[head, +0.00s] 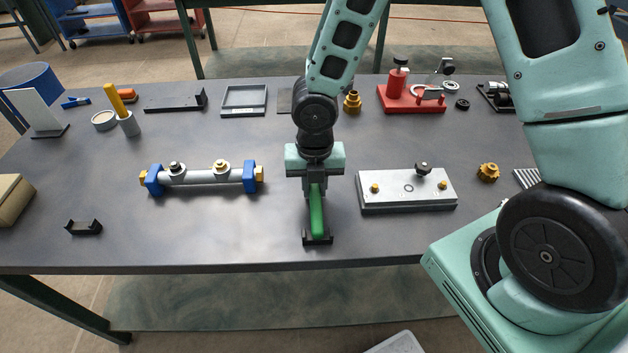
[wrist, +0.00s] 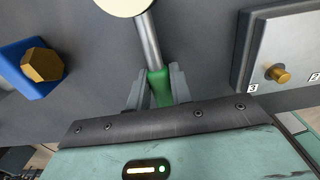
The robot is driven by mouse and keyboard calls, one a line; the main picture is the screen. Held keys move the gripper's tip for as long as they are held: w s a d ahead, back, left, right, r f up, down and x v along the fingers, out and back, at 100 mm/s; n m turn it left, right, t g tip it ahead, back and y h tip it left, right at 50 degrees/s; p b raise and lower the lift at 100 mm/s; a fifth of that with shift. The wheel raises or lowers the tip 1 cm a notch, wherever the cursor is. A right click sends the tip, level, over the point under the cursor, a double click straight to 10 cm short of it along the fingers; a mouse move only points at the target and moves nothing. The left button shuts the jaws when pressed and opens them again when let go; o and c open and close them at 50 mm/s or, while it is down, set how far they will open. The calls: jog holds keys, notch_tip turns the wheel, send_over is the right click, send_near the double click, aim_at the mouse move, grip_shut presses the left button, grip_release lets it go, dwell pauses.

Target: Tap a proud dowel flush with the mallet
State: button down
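The mallet shows its green handle (head: 317,218) near the table's front middle. The wrist view shows the handle (wrist: 158,86), a steel shaft (wrist: 149,42) and part of a cream head (wrist: 122,3); my gripper hides the head in the head view. My gripper (head: 316,197) points down, its fingers (wrist: 158,88) closed against both sides of the handle. The handle's near end is at a small black rest (head: 317,239); I cannot tell whether it touches. The grey dowel plate (head: 393,201) lies to the right with brass dowels (head: 374,188); one shows in the wrist view (wrist: 279,73).
A grey shaft (head: 200,177) in blue brackets (head: 153,180) stands left of my gripper. A black knob (head: 423,168) is on the dowel plate. A brass gear (head: 488,172) lies right of it. A red fixture (head: 410,99) stands behind.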

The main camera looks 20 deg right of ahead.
notch_tip(320, 180, up, 10)
jog(key=p, duration=0.2)
jog(key=shift+p, duration=0.4)
jog(key=c, duration=1.8)
grip_release()
jog(key=shift+c, duration=0.2)
grip_shut()
